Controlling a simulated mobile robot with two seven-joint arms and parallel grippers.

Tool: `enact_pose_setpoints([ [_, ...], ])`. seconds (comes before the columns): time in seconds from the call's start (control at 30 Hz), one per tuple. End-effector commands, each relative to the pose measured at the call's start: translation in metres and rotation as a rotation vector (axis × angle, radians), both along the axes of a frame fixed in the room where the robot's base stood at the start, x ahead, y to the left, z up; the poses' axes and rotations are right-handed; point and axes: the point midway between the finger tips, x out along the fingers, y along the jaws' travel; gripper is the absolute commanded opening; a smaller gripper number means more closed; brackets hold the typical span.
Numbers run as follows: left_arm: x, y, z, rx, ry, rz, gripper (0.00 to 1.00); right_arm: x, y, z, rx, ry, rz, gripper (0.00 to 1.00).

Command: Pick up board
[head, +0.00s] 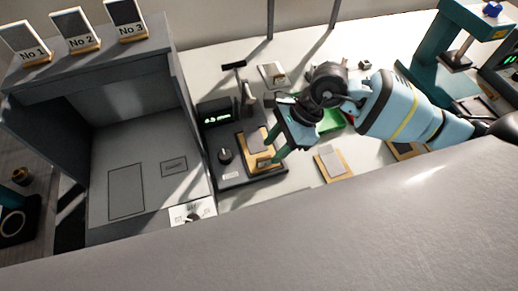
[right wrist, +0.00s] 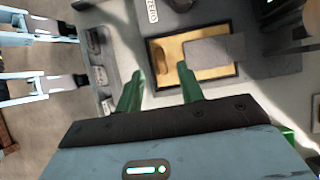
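A tan board (head: 254,139) with a grey plate on it lies on the black base of a device with a green digital display. In the right wrist view the tan board (right wrist: 166,52) lies in a dark-edged recess, the grey plate (right wrist: 208,50) across part of it. My right gripper (head: 270,160) is over the device's front right side, partly covering the board in the head view. In the right wrist view its two green fingers (right wrist: 158,72) are apart with nothing between them, near the board's edge. Contact cannot be told.
Another tan board with a grey plate (head: 333,163) lies on the white table to the right. A green object (head: 331,120) is behind my right arm. A grey booth (head: 118,140) with numbered cards stands left. A teal press (head: 440,45) stands back right.

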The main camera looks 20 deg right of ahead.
Motion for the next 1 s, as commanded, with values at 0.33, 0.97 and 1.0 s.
enact_pose_setpoints([
  [0.33, 0.012, 0.001, 0.011, 0.001, -0.031, -0.002, 0.59, 0.000, 0.016, -0.021, 0.002, 0.000, 0.001, 0.38],
  [0.97, 0.012, 0.002, 0.012, 0.003, -0.032, -0.004, 0.59, 0.000, 0.028, -0.045, 0.001, 0.000, 0.000, 0.20],
  [1.0, 0.012, 0.002, 0.011, 0.003, -0.032, -0.004, 0.59, 0.000, 0.028, -0.045, 0.001, 0.000, 0.000, 0.15],
])
